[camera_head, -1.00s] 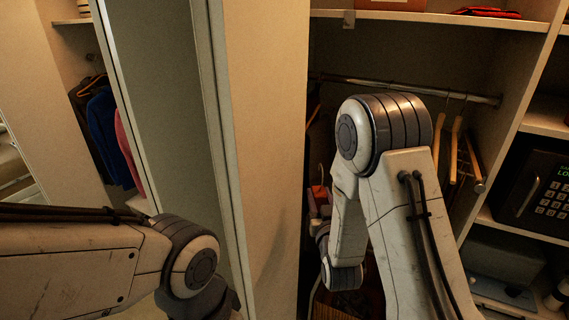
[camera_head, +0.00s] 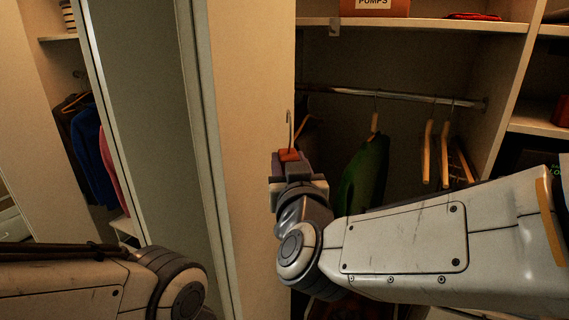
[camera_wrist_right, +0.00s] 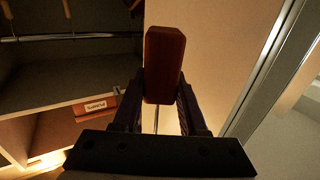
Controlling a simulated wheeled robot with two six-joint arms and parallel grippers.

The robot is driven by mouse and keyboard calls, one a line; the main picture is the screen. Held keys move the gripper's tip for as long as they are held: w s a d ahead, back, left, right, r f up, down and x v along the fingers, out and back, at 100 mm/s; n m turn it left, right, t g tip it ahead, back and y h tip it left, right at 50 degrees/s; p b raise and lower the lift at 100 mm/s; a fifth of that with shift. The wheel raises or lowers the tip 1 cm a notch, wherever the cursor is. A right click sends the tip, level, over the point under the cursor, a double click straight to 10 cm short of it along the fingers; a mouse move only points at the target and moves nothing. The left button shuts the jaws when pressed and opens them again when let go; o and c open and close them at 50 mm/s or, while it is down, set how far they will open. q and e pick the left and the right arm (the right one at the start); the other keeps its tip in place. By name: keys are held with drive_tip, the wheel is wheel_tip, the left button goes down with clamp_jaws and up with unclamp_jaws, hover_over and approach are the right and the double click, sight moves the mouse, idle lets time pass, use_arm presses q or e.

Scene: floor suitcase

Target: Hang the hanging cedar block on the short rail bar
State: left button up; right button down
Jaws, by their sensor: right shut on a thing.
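The cedar block (camera_head: 289,155) is a small red-brown piece with a metal hook pointing up. My right gripper (camera_head: 288,165) is shut on it and holds it upright at the left side of the closet opening. In the right wrist view the block (camera_wrist_right: 164,62) sits between the two dark fingers (camera_wrist_right: 160,105), with part of its thin hook visible. The short rail bar (camera_head: 400,95) runs across the closet below the upper shelf, to the right of and a little above the block. The hook is apart from the bar. My left arm shows at lower left; its gripper is out of view.
A green garment (camera_head: 364,172) and several wooden hangers (camera_head: 427,150) hang on the bar. A shelf (camera_head: 440,23) with a PUMPS box (camera_head: 374,6) lies above. A tall panel (camera_head: 255,130) stands left of the opening. The bar's left part looks mostly clear.

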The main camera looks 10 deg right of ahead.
drive_tip(key=w+d+f+p, duration=0.1)
drive_tip(key=w+d+p, duration=0.2)
drive_tip(key=w+d, duration=0.6)
drive_tip(key=w+d+p, duration=0.4)
drive_tip(key=w+d, duration=0.5)
drive_tip(key=w, duration=0.9)
drive_tip(key=w+d+f+p, duration=0.1)
drive_tip(key=w+d+p, duration=0.3)
drive_tip(key=w+d, duration=0.5)
drive_tip(key=shift+w+d+f, duration=0.35)
drive_tip(key=shift+w, duration=2.15)
idle(1.1)
